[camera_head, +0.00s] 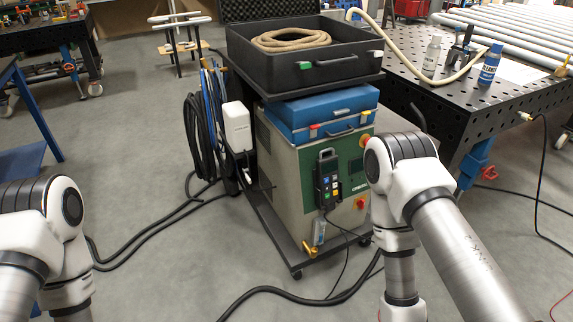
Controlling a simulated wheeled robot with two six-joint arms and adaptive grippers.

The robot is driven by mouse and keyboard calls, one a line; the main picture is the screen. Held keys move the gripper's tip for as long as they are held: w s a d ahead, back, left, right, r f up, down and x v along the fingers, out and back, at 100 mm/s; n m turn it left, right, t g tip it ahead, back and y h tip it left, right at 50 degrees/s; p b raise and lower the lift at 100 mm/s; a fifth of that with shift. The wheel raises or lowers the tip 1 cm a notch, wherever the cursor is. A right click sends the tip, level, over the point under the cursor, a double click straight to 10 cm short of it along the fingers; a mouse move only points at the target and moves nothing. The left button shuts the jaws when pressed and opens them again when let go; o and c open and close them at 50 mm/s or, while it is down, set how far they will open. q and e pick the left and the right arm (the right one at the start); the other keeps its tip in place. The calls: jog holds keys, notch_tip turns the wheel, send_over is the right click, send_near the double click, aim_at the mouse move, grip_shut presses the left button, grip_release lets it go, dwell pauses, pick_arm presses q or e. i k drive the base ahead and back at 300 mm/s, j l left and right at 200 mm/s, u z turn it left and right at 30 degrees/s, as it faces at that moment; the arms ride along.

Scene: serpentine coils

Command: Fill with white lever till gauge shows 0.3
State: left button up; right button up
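I cannot make out a gauge or a clear white lever in the head view. A green and beige machine (287,167) stands on a dark wheeled cart in the middle. A black control pendant (328,181) with coloured buttons hangs on its front. A small brass-coloured fitting (311,249) sits low at the cart's front. A white container (237,127) is fixed on the machine's left side. My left arm shows at the lower left and my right arm at the lower right, in front of the machine's right edge. Both grippers are out of the picture.
A blue case (322,108) and an open black box (342,70) holding a coiled hose (291,39) sit on the machine. Black cables (140,239) cross the floor. A perforated table (447,104) with bottles stands at the right. Floor left of the cart is mostly free.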

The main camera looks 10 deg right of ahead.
aim_at(248, 179)
jog(key=l, duration=0.6)
jog(key=k+l, duration=0.15)
jog(key=l, duration=1.05)
jog(key=i+j, duration=0.2)
jog(key=i, duration=0.3)
jog(key=i+j, duration=0.25)
jog(key=i, duration=0.3)
